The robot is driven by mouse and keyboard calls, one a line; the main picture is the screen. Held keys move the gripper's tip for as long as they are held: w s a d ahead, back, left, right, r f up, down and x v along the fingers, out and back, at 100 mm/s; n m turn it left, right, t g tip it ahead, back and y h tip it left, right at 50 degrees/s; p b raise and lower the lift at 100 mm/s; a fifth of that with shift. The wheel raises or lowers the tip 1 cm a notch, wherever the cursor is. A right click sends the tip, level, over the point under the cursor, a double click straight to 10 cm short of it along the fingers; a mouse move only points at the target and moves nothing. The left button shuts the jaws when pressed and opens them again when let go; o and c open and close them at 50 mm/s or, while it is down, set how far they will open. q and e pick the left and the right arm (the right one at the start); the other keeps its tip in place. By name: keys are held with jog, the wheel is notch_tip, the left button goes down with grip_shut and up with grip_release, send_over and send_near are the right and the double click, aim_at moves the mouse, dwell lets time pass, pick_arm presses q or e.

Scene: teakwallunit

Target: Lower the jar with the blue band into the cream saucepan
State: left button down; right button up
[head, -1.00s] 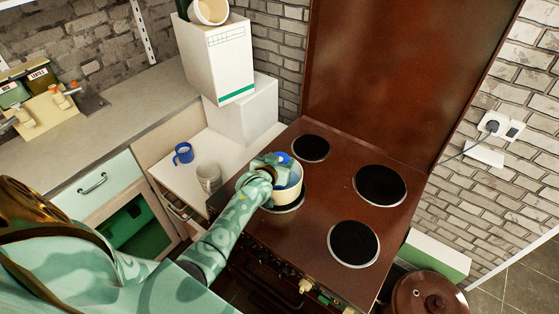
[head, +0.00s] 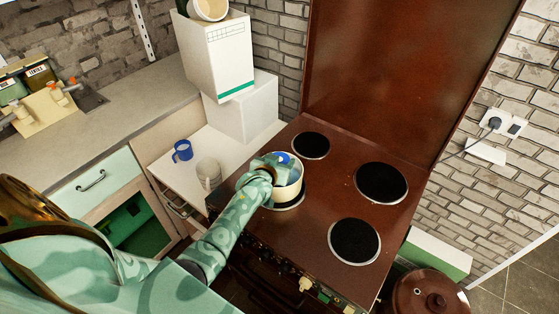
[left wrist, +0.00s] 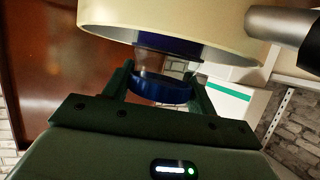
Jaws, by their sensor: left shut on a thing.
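The cream saucepan (head: 290,193) stands on the front left hotplate of the brown stove. Its wall also fills the top of the left wrist view (left wrist: 165,18), with a dark handle at the right. My left gripper (head: 280,163) is over the saucepan's mouth. In the left wrist view its fingers (left wrist: 162,90) are shut on the jar with the blue band (left wrist: 160,89). The jar's clear body points toward the saucepan's opening. A blue part of the jar (head: 283,158) shows at the gripper in the head view. The jar's far end is hidden. My right gripper is not in view.
The other hotplates (head: 381,184) are bare. A blue mug (head: 182,151) and a pale mug (head: 208,172) stand on the white surface left of the stove. White boxes (head: 243,108) stand behind them. A brown lidded pot (head: 430,298) is at the lower right.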

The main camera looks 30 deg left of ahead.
pick_arm(q)
jog(key=shift+f+b, duration=0.75)
jog(key=shift+f, duration=0.2)
dwell(0.5)
jog(key=c, duration=0.6)
grip_release()
jog(key=shift+o, duration=1)
jog(key=shift+f, duration=0.1)
jog(key=shift+s, duration=0.1)
